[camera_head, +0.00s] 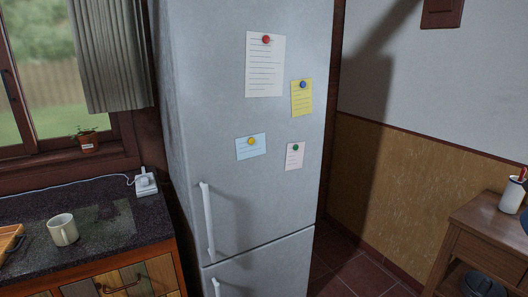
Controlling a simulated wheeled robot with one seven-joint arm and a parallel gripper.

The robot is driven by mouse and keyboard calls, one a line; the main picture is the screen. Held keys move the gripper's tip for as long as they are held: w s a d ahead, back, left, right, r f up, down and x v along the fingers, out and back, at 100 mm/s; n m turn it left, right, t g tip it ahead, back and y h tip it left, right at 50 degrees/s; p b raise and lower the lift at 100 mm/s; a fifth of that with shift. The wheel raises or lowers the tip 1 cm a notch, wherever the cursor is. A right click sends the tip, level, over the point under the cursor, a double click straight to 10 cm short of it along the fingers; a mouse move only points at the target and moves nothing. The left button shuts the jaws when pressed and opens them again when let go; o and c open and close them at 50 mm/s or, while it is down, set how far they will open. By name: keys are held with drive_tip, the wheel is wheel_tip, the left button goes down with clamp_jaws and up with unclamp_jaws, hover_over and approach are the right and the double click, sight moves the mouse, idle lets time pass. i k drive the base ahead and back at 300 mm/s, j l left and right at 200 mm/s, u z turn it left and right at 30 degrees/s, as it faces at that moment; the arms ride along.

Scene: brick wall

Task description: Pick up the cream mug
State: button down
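The cream mug (63,230) stands upright on the dark stone countertop (95,258) at the lower left. My gripper does not show in this view.
A wooden board (10,240) lies left of the mug. A white plugged-in device (146,182) with a cord stands at the counter's back right. A tall grey fridge (230,190) stands right of the counter. A wooden side table (480,225) is at far right. A potted plant (86,142) is on the windowsill.

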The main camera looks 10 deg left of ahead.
sight(63, 229)
drive_tip(key=u, duration=1.8)
drive_tip(key=i+u, duration=0.15)
drive_tip(key=i, duration=0.35)
drive_tip(key=i+l+u, duration=0.2)
drive_tip(key=i, duration=0.3)
drive_tip(key=i+l+u, duration=0.15)
drive_tip(key=i, duration=0.35)
